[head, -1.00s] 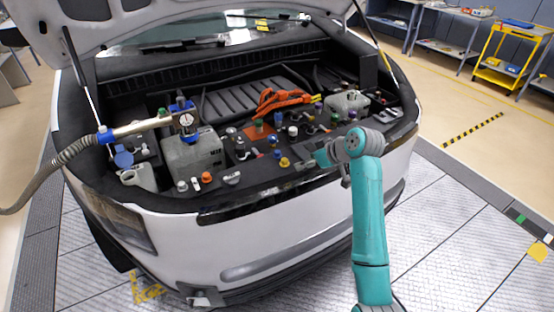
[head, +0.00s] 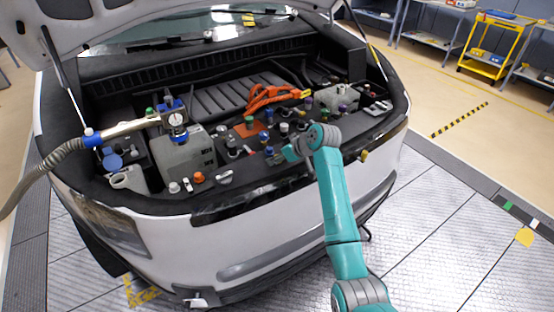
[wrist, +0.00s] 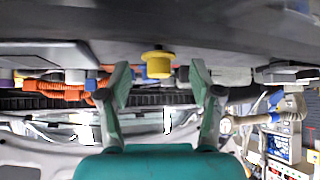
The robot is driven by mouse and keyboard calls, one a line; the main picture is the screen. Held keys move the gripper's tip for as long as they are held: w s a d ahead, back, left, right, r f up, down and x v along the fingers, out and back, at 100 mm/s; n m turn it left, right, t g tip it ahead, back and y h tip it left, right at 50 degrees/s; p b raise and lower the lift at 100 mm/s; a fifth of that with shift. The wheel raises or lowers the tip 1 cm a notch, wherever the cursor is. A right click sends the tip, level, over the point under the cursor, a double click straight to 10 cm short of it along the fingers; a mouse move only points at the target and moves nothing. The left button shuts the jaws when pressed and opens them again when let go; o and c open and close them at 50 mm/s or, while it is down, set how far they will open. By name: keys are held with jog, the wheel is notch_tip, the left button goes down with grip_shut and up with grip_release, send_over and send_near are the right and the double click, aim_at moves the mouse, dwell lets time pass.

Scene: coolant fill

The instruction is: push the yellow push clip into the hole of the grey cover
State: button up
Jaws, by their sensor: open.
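The yellow push clip (wrist: 158,64) shows in the wrist view, a round yellow piece with a small knob, against a dark grey surface (wrist: 215,22). I cannot tell whether that surface is the grey cover, and no hole shows. My gripper (wrist: 160,82) is open and empty; its two fingers stand apart on the left and right of the clip in the picture. I cannot tell how near their tips are in depth. In the head view my gripper (head: 290,154) is over the front of the engine bay, and the clip is not clearly visible there, probably hidden behind the gripper.
Several coloured caps and fittings crowd the bay near my gripper. A grey tank (head: 188,153) with a gauge tool on it stands left, and orange cables (head: 275,96) lie behind. A small yellow piece (head: 364,156) shows at the front edge, right of my arm.

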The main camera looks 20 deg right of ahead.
jog(key=shift+w+a+f, duration=0.25)
jog(key=shift+w+f, duration=0.25)
jog(key=c, duration=0.8)
